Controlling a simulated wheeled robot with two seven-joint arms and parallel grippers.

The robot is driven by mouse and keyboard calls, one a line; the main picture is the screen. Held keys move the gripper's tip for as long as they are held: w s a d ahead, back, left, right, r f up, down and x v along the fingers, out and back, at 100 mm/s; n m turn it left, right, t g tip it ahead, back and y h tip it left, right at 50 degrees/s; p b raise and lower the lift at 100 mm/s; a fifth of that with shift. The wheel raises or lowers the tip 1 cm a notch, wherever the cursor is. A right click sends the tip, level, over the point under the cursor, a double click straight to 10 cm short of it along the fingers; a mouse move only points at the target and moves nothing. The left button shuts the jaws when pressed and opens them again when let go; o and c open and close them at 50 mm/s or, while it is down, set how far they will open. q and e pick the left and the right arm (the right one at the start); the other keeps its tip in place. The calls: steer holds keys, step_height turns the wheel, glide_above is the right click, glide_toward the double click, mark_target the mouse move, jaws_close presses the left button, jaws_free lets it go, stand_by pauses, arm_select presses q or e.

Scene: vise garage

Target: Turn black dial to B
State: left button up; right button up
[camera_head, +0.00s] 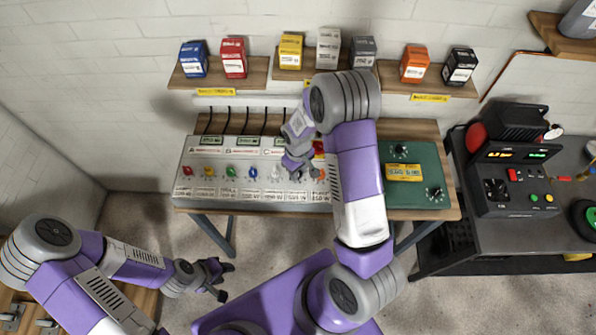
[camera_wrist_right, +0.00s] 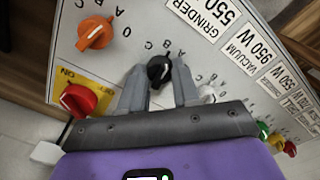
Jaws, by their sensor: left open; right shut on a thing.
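The black dial (camera_wrist_right: 160,70) sits on the pale panel in the right wrist view, with small letters printed around it. My right gripper (camera_wrist_right: 159,66) is shut on this dial, one finger on each side. Which letter the dial points to cannot be told clearly. In the head view my right gripper (camera_head: 297,170) reaches down to the control panel (camera_head: 206,162) and largely hides the dial. My left gripper (camera_head: 221,277) is open and empty, low in front of the bench and away from the panel.
An orange dial (camera_wrist_right: 95,33), a red switch (camera_wrist_right: 78,100) on a yellow plate and a white dial (camera_wrist_right: 207,93) lie close around the black dial. A green box (camera_head: 420,169) stands right of the panel. Shelves with small boxes hang above.

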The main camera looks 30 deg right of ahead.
steer(key=shift+n+b, duration=0.35)
steer(key=shift+n, duration=0.85)
steer(key=o, duration=1)
steer(key=shift+o, duration=0.2)
steer(key=shift+r, duration=0.1)
step_height(320, 180, up, 8)
steer(key=shift+f, duration=0.25)
